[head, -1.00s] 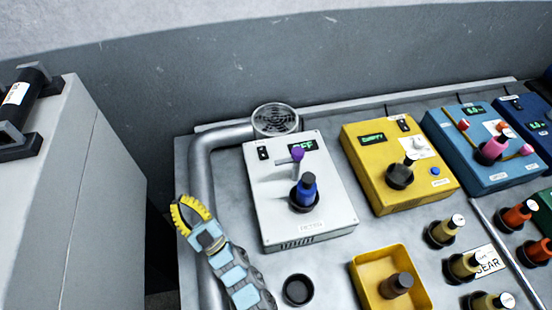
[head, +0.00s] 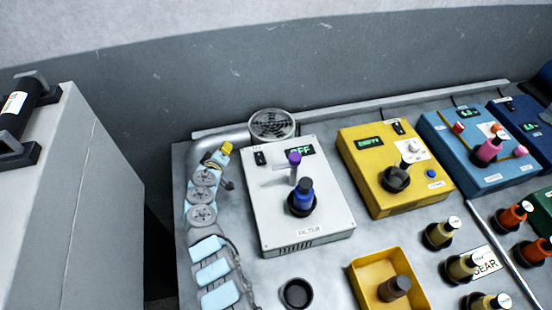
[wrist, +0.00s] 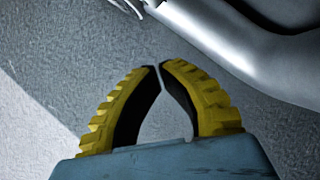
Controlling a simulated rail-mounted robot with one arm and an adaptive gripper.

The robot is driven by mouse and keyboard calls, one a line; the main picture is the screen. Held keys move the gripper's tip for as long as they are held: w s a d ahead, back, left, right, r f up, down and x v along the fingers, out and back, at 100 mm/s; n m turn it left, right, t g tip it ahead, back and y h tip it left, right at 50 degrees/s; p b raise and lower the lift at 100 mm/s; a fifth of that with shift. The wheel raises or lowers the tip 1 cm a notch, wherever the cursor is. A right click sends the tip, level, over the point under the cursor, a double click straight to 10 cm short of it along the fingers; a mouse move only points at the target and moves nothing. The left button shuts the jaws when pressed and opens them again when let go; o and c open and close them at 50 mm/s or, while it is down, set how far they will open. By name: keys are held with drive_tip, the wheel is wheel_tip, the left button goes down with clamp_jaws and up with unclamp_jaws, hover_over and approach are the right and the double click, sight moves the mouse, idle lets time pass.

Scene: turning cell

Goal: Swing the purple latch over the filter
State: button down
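The purple latch (head: 295,158) shows as a purple knob on a pale arm on the white box (head: 324,215). It stands just behind the blue filter (head: 304,188) in the picture, and I cannot tell whether the latch overlaps it. The filter sits upright in a black round holder on the box. My gripper (head: 224,150) is left of the white box, near the grey pipe, apart from the latch. In the wrist view my gripper (wrist: 160,66) has its yellow fingertips together with nothing between them. The latch and filter are not in the wrist view.
A grey pipe and round vent (head: 271,124) stand behind the white box. A yellow box (head: 390,175) and blue box (head: 475,150) are to the right. A yellow tray (head: 370,268) and an empty black ring (head: 297,293) lie in front. A tall grey cabinet (head: 70,200) is at the left.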

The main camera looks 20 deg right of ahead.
drive_tip(key=s+d+r+m+g+h+b, duration=0.1)
drive_tip(key=s+d+r+g+h, duration=0.15)
drive_tip(key=s+g+h, duration=0.35)
drive_tip(key=s+d+r+m+g+h+b, duration=0.1)
drive_tip(key=s+r+g+h, duration=0.25)
drive_tip(key=s, duration=0.45)
drive_tip(key=s+d+p, duration=0.1)
drive_tip(key=d+p, duration=0.1)
drive_tip(key=d, duration=0.7)
drive_tip(key=shift+s+r+t, duration=0.3)
drive_tip(key=shift+r+t, duration=0.05)
drive_tip(key=shift+r, duration=0.05)
drive_tip(key=shift+h, duration=0.25)
